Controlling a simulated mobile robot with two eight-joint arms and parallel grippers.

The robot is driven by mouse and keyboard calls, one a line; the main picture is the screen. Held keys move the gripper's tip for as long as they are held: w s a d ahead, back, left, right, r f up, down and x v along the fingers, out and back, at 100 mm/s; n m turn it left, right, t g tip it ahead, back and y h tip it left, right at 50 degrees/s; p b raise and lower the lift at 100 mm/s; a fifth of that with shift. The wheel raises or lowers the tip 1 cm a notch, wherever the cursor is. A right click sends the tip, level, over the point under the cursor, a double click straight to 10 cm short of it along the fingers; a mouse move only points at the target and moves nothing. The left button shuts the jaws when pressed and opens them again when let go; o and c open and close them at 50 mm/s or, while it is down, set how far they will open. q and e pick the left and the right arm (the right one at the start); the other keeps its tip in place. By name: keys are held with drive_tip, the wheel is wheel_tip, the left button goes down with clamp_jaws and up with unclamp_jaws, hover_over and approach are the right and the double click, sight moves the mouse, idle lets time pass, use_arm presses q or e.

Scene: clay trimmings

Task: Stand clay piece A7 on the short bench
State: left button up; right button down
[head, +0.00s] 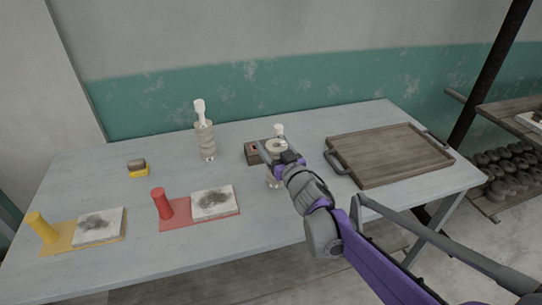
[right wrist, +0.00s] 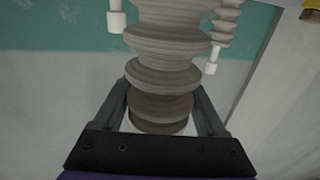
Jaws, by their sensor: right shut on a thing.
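A grey ribbed clay piece (head: 274,181) is between the fingers of my right gripper (head: 281,158), which is shut on it above the middle of the table. In the right wrist view the same ribbed piece (right wrist: 162,45) fills the space between the fingers (right wrist: 160,112). No label can be read, so I cannot tell whether it is A7, or whether its base touches the table. A second ribbed clay piece (head: 206,142) with a white top stands upright to the left; it also shows in the right wrist view (right wrist: 224,24). I cannot identify the short bench. My left gripper is out of view.
A wooden tray (head: 345,164) with handles lies right on the table (head: 120,200). A small dark box (head: 251,155) is behind the held piece. Red (head: 187,222) and yellow mats (head: 62,242) with cylinders and smudged slabs lie at front left. A yellow-based sponge (head: 138,170) lies behind them.

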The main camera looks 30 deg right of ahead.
drive_tip(key=shift+f+b, duration=0.35)
drive_tip(key=shift+f, duration=1.2)
drive_tip(key=shift+f, duration=0.15)
unclamp_jaws()
drive_tip(key=shift+s+r, duration=0.15)
drive_tip(key=shift+r, duration=0.05)
drive_tip(key=s+a+p, duration=0.1)
drive_tip(key=s, duration=1)
drive_tip(key=shift+s+a+p, duration=0.15)
drive_tip(key=shift+s+p, duration=0.2)
